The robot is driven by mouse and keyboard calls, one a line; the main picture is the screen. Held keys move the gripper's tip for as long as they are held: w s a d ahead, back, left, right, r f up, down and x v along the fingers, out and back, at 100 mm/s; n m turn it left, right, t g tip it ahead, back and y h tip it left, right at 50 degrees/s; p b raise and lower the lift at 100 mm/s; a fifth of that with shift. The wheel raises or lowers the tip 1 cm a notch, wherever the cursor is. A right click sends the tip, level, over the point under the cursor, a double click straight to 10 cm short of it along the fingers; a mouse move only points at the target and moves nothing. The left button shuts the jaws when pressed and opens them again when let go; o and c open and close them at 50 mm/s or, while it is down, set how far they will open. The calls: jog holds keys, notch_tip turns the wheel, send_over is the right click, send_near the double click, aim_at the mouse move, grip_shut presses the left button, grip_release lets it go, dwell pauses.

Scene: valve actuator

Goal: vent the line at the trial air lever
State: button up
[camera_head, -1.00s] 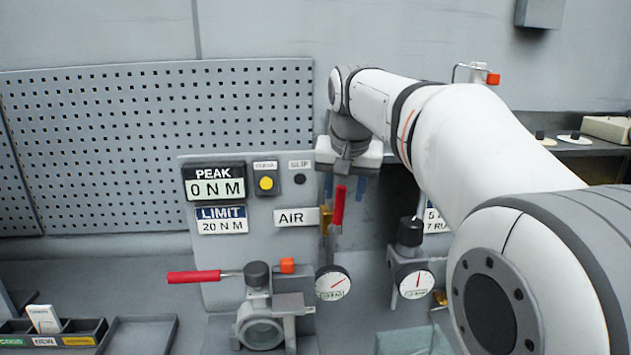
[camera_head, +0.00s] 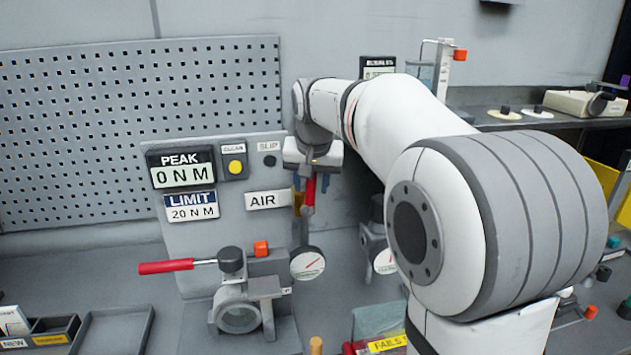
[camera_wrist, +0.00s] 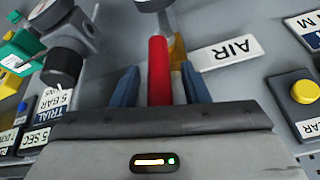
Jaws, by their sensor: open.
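The trial air lever, taken to be the red handle (camera_head: 309,192) beside the AIR label (camera_head: 268,199), points upward on the panel. My gripper (camera_head: 311,181) is open and over its upper end. In the wrist view, the red handle (camera_wrist: 159,70) stands between the two blue fingers of my gripper (camera_wrist: 158,85), with a visible gap on each side. A brass part (camera_wrist: 178,60) shows beside the handle. A round dial gauge (camera_head: 307,263) sits below the lever. My gripper body hides the handle's very end in the wrist view.
Another red-handled lever (camera_head: 166,267) sticks out left from a valve fixture (camera_head: 238,315). A second gauge (camera_head: 384,261) stands right of the lever. The PEAK display (camera_head: 181,168) reads 0 N M. A yellow button (camera_head: 235,166) is left of my gripper.

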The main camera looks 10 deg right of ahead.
jog(key=shift+c, duration=0.4)
grip_shut()
